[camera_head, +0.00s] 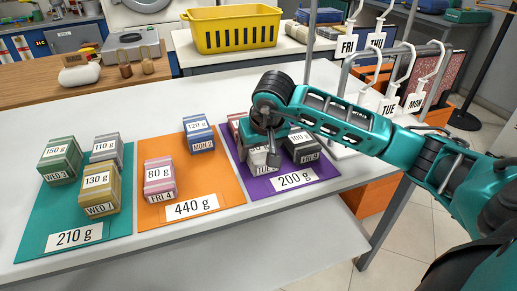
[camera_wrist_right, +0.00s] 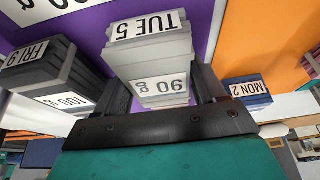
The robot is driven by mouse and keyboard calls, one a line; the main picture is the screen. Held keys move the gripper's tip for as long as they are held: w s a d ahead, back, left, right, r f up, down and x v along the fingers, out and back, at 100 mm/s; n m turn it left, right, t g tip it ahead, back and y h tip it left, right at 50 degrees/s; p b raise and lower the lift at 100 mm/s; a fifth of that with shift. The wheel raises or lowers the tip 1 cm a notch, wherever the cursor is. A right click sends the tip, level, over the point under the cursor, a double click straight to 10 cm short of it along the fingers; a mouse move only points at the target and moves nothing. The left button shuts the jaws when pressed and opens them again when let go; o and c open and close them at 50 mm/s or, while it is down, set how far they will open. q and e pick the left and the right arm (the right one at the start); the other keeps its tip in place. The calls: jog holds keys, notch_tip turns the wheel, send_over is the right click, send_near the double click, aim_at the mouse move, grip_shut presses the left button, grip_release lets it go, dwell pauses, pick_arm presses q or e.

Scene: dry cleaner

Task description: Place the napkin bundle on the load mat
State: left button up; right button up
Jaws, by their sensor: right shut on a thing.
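My right gripper (camera_head: 270,140) is over the purple load mat (camera_head: 262,187), labelled 200 g, and is shut on a light grey napkin bundle (camera_head: 259,160) tagged TUE 5. In the right wrist view the bundle (camera_wrist_right: 150,55) sits between the two fingers, with its TUE 5 and 90 g labels upside down. I cannot tell whether it touches the mat. A black 100 g bundle (camera_head: 302,147) tagged FRI stands close on its right. A reddish bundle (camera_head: 236,125) behind is mostly hidden by my gripper. My left gripper is not in view.
The orange mat (camera_head: 185,208), labelled 440 g, holds a blue bundle (camera_head: 199,137) and a pink bundle (camera_head: 160,177). The teal mat (camera_head: 110,240), labelled 210 g, holds green, grey and yellow bundles. A rack with day tags (camera_head: 390,105) stands behind my right arm.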

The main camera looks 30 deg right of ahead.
jog(key=shift+f, duration=0.15)
jog(key=o, duration=1.1)
jog(key=shift+r, duration=0.4)
jog(key=p+v, duration=0.2)
jog(key=v, duration=0.8)
jog(key=shift+s+r, duration=0.2)
jog(key=shift+r, duration=0.15)
jog(key=shift+s+r, duration=0.2)
jog(key=shift+r, duration=0.2)
